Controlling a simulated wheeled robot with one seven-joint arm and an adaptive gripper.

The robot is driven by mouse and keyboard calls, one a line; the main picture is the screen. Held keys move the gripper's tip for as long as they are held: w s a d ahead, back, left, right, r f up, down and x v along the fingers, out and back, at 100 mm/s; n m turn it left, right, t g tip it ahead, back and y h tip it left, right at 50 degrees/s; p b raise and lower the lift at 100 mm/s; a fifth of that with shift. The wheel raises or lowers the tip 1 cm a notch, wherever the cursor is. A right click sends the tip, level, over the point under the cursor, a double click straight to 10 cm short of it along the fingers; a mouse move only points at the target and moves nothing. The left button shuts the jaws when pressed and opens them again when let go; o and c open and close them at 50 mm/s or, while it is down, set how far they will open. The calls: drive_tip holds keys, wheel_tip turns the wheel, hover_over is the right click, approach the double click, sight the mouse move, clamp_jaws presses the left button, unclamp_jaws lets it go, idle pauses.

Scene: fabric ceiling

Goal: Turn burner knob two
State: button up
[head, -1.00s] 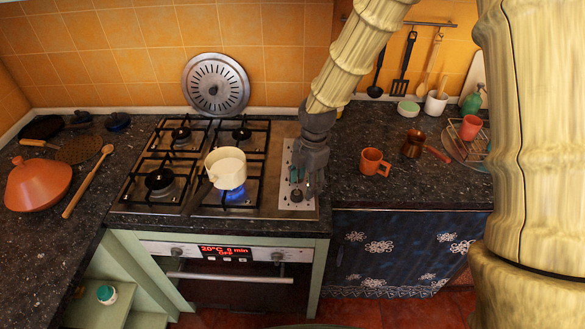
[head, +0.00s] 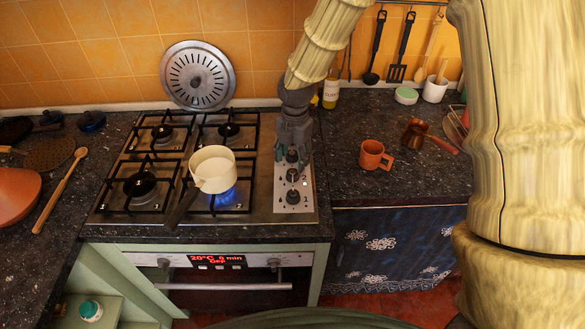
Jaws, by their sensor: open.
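The knob panel (head: 308,211) is a light metal strip along the right side of the cooktop (head: 245,214). Knob two (head: 292,175), beside the printed 2, is dark and stands second from the front. Knob one (head: 292,196) stands in front of it, beside the printed 1. My gripper (head: 291,150) is open, pointing down over the panel behind knob two. Its fingertips are close to the knob behind knob two (head: 292,157); I cannot tell whether they touch it. The panel's rear part is hidden by my gripper.
A cream saucepan (head: 213,169) stands on the front right burner over a blue flame (head: 228,196), left of the panel. An orange mug (head: 374,155) and a copper pot (head: 415,133) stand on the right counter. A round metal lid (head: 198,76) leans on the back wall.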

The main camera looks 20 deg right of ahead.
sight(293, 172)
drive_tip(key=shift+s+f+p, duration=0.1)
drive_tip(key=shift+f+p, duration=0.7)
drive_tip(key=shift+f, duration=2.15)
drive_tip(key=shift+c, duration=0.3)
drive_tip(key=c, duration=1)
